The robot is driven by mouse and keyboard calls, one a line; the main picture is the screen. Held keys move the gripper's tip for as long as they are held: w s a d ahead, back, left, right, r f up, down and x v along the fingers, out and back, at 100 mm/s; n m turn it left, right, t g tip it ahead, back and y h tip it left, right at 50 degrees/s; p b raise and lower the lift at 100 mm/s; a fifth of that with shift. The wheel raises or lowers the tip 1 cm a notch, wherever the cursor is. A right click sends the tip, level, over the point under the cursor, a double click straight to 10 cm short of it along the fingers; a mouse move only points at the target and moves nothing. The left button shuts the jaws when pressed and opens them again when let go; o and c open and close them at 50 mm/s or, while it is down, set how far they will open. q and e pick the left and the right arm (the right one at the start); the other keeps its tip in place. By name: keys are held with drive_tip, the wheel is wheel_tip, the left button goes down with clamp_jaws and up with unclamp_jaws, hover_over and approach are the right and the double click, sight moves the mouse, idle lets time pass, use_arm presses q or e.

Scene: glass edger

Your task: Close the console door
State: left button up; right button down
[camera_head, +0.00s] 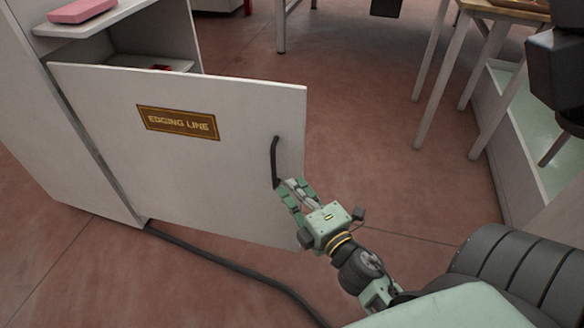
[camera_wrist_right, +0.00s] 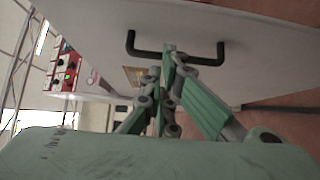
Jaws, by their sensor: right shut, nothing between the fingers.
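The console door (camera_head: 190,170) is a white panel with a brown "EDGING LINE" plate (camera_head: 178,122). It stands open, swung out from the white console (camera_head: 62,165) on the left. A black bar handle (camera_head: 275,162) is near the door's free edge, and it also shows in the right wrist view (camera_wrist_right: 176,56). My right gripper (camera_head: 285,185) is shut and empty, with its fingertips at the lower end of the handle. In the right wrist view its fingertips (camera_wrist_right: 170,50) are close to the door face, beside the handle bar; contact is unclear. My left gripper is not in view.
A pink block (camera_head: 82,10) lies on the console's top shelf. A dark cable (camera_head: 235,267) runs along the floor below the door. A wooden-topped table (camera_head: 505,12) stands at the upper right. The red floor (camera_head: 365,150) right of the door is clear.

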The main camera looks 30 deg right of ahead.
sight(292, 169)
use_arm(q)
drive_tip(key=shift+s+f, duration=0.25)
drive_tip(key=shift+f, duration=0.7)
use_arm(e)
drive_tip(key=shift+w+d, duration=0.5)
drive_tip(key=shift+w, duration=0.45)
drive_tip(key=shift+w+d, duration=0.55)
drive_tip(key=shift+w, duration=0.4)
drive_tip(key=shift+w+d, duration=0.5)
drive_tip(key=shift+w, duration=0.45)
